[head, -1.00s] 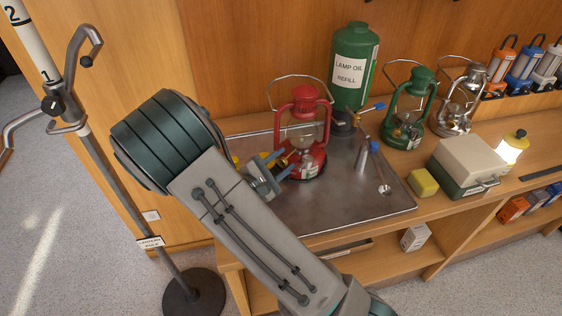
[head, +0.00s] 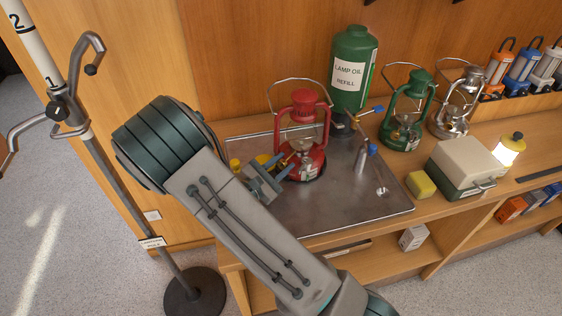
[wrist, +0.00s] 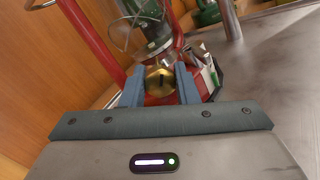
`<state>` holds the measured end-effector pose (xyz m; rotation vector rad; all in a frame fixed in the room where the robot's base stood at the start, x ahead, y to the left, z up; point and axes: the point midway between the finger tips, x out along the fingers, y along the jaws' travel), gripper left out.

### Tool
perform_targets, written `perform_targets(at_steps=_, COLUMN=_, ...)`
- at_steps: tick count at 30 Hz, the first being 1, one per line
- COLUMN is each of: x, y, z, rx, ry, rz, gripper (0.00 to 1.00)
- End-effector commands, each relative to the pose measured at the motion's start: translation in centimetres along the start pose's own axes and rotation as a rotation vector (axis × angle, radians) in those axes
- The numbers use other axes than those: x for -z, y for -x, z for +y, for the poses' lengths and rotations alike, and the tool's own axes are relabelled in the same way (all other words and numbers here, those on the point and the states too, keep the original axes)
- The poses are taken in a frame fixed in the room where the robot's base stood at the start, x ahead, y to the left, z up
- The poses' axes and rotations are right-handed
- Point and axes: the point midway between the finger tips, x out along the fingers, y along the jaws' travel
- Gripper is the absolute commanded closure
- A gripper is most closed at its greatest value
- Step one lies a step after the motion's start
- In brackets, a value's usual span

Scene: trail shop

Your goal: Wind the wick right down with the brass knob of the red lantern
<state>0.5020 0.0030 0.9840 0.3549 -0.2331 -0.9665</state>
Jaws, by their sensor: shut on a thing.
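The red lantern (head: 303,108) stands upright on the metal tray (head: 330,215), its wire bail raised. My gripper (head: 283,163) is at the lantern's lower left side. In the wrist view, my gripper's two blue fingers (wrist: 160,82) are shut on the brass knob (wrist: 160,78), one on each side. The knob's round face shows a dark, nearly upright mark. The lantern's red frame (wrist: 98,45) and glass (wrist: 140,12) rise behind it. In the head view the knob is mostly hidden by the fingers. The wick's height is too small to tell.
A green lamp oil drum (head: 352,75) with a tap stands behind the lantern. A small blue-topped bottle (head: 362,160) stands on the tray at right. A green lantern (head: 402,120), yellow block (head: 420,184) and case (head: 465,165) are further right. A metal stand (head: 120,190) is at left.

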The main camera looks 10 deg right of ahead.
Motion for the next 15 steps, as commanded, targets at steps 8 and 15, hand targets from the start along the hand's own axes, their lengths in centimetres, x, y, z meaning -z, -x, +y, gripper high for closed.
perform_targets(at_steps=8, x=-0.21, y=0.0, z=0.08, rx=-0.018, ry=0.253, rz=-0.02, gripper=0.95)
perform_targets(at_steps=15, x=-0.14, y=0.02, z=0.08, rx=-0.031, ry=0.425, rz=-0.032, gripper=0.95)
